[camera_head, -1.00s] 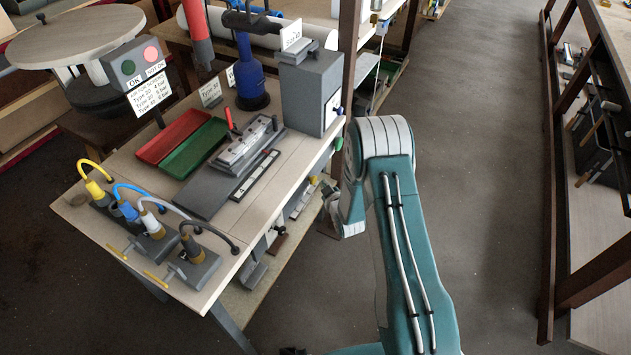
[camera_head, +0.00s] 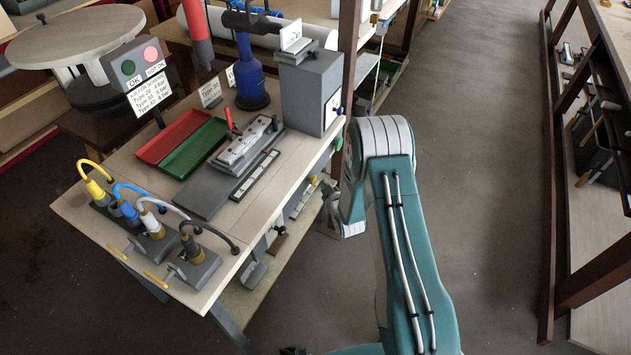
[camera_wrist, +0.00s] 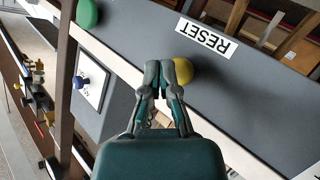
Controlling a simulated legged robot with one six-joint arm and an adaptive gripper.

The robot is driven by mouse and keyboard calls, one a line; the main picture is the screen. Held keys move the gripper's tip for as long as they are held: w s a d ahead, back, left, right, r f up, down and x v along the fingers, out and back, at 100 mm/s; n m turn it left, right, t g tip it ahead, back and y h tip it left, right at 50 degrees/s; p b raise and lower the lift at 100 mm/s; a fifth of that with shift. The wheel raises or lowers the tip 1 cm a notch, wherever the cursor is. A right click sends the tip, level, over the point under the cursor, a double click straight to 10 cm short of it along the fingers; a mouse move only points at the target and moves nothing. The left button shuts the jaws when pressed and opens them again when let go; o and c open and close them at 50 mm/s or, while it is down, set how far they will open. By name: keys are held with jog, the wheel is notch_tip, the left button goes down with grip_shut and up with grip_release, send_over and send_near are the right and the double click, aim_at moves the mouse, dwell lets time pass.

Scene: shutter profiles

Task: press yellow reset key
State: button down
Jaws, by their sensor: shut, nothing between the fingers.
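The yellow reset key (camera_wrist: 184,70) is a round knob on a grey panel (camera_wrist: 232,108), beside a white RESET label (camera_wrist: 206,38) that appears upside down in the wrist view. My gripper (camera_wrist: 162,68) is shut and empty, its fingertips just left of the key and partly overlapping it in the picture. I cannot tell whether they touch it. In the head view my gripper (camera_head: 328,190) is at the right edge of the workbench, close to the small yellow key (camera_head: 312,180).
A green knob (camera_wrist: 88,13) and a blue knob (camera_wrist: 81,82) are on the left in the wrist view. The workbench (camera_head: 120,178) carries red and green trays, a grey box (camera_head: 310,92) and several cabled plugs. The floor (camera_head: 470,150) right of my arm is clear.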

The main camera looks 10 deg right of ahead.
jog(key=shift+w+a+r, duration=0.1)
jog(key=shift+w+a, duration=0.15)
jog(key=shift+a, duration=0.05)
jog(key=shift+w+a, duration=0.35)
jog(key=shift+a, duration=0.15)
dwell(1.5)
jog(key=shift+d, duration=0.1)
jog(key=shift+s+d, duration=0.6)
jog(key=shift+d, duration=0.1)
jog(key=shift+s+d, duration=0.75)
jog(key=shift+d, duration=0.3)
jog(key=shift+s+d, duration=0.75)
jog(key=shift+d, duration=0.25)
